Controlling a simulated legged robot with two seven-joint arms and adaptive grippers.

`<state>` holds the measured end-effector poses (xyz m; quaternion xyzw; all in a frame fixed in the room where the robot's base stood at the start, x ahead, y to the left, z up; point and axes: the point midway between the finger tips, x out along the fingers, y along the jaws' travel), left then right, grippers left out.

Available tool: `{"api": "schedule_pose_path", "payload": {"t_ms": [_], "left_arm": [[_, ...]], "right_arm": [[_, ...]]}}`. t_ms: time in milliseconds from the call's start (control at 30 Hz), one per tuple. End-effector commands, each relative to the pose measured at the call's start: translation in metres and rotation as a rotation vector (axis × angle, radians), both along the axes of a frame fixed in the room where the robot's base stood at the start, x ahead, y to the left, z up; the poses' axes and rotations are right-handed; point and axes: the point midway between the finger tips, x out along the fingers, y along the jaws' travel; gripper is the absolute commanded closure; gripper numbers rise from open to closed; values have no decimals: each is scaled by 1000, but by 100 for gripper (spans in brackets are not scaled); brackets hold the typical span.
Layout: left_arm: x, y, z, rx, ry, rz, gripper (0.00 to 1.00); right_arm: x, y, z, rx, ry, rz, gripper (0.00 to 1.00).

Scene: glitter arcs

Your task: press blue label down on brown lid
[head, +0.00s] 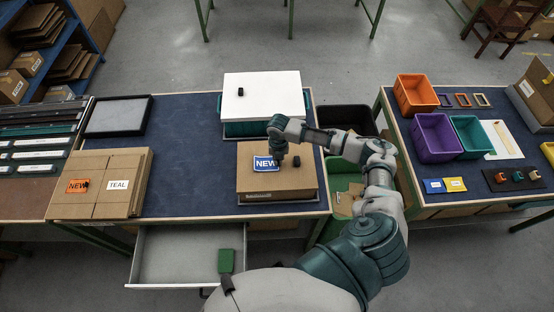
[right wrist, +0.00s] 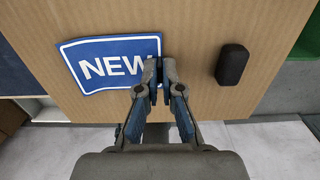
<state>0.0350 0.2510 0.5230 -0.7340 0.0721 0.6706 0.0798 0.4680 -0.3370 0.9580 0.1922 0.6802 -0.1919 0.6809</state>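The blue label (head: 265,164), printed NEW in white, lies on the brown lid (head: 262,183) of a box near the table's front right. It also shows in the right wrist view (right wrist: 100,68), slightly tilted, its edges a little wavy. Whether it lies fully flat, I cannot tell. My right gripper (head: 277,160) points down at the label's right edge. In the right wrist view the fingertips (right wrist: 159,80) are together at that edge, covering part of the W. No label is visibly pinched between them. My left gripper is not in view.
A small black block (head: 296,160) sits on the lid right of the label. A white-lidded box (head: 262,94) stands behind. Stacked cardboard (head: 100,190) with orange and white labels lies at left. An open drawer (head: 180,255) juts out in front. The mat's middle is clear.

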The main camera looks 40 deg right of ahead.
Motion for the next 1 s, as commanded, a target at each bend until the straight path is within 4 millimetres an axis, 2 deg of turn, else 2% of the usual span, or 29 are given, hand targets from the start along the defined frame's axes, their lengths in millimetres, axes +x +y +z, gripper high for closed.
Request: {"api": "schedule_pose_path", "payload": {"t_ms": [267,300,400,600,700,1000], "left_arm": [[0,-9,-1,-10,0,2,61],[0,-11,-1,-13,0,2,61],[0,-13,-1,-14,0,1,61],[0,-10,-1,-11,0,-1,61],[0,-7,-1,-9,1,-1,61],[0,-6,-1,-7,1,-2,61]], "right_arm": [[0,0,-2,-2,1,0,100],[0,1,-2,-3,1,-1,88],[0,2,-2,-4,0,0,65],[0,2,-1,-2,0,0,65],[0,1,-2,-1,0,0,44],[0,0,-2,-1,1,0,44]]}}
